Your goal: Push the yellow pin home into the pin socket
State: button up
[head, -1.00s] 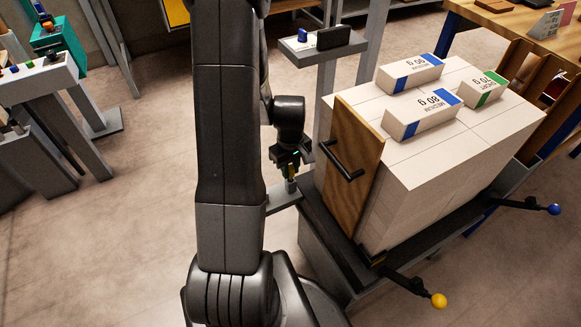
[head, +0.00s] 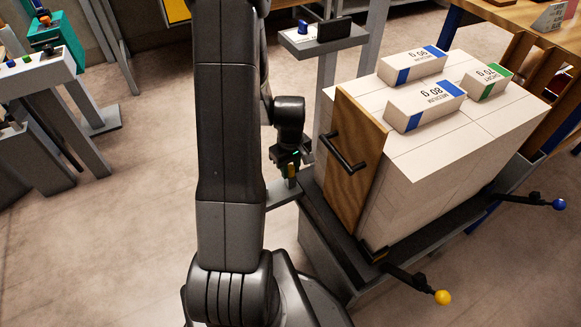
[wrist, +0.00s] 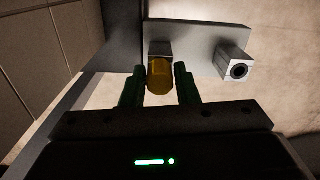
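The yellow pin (wrist: 160,76) stands between the two green fingers of my gripper (wrist: 160,84) in the wrist view. The fingers lie close along both its sides and appear shut on it. The pin's far end meets a small grey block (wrist: 160,48) on a grey plate; how deep it sits is hidden. A second grey block (wrist: 237,67) with an empty round hole stands to the right on the same plate. In the head view my gripper (head: 290,168) points down at the small plate beside the pallet stand; the pin is only a small yellow patch there.
A stack of white reams (head: 440,150) with a wooden end board (head: 352,165) and black handle stands close right of my gripper. A grey shelf post (head: 325,40) rises behind. Yellow (head: 443,297) and blue (head: 559,204) knobbed levers stick out.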

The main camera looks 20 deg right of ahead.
aim_at(291, 167)
jog(key=o, duration=0.3)
jog(key=shift+o, duration=0.2)
notch_tip(291, 167, up, 14)
jog(key=p, duration=0.3)
jog(key=shift+p, duration=0.35)
jog(key=shift+f, duration=0.15)
notch_tip(291, 167, down, 14)
jog(key=b, duration=0.3)
jog(key=shift+b, duration=0.4)
jog(key=shift+r+p, duration=0.4)
jog(key=shift+r, duration=0.2)
jog(key=shift+a+r, duration=0.1)
